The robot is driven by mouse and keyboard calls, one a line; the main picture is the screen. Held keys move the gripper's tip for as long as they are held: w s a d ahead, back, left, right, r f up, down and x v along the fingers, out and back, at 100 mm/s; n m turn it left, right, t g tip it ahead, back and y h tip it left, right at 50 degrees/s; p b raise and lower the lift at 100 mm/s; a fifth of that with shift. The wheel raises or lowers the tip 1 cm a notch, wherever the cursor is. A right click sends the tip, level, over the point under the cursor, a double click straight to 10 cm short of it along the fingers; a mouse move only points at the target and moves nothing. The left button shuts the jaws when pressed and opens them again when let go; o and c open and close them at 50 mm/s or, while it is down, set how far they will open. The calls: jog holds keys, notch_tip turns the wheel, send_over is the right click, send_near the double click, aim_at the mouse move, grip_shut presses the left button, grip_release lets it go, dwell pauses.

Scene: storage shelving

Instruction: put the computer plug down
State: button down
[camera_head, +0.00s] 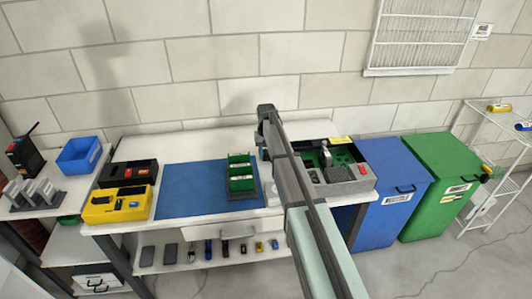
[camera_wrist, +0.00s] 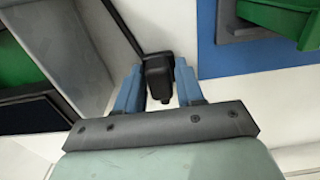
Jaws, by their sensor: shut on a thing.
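The computer plug (camera_wrist: 159,78) is a small black block with a black cable (camera_wrist: 122,25) running up and left from it in the wrist view. My gripper (camera_wrist: 158,66) has its two blue fingers shut on the plug, one on each side. The plug is over the white strip of worktable between the blue mat (camera_wrist: 208,50) and the grey case (camera_wrist: 75,40). I cannot tell whether it touches the table. In the head view my arm crosses the table's right half and hides the fingers and plug.
A yellow case (camera_head: 118,206) lies at the table's left. Blue (camera_head: 388,190) and green (camera_head: 440,185) bins stand right of the table.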

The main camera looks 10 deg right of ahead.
aim_at(266, 151)
jog(key=c, duration=0.7)
grip_release()
jog(key=shift+r, duration=0.1)
notch_tip(266, 151, up, 13)
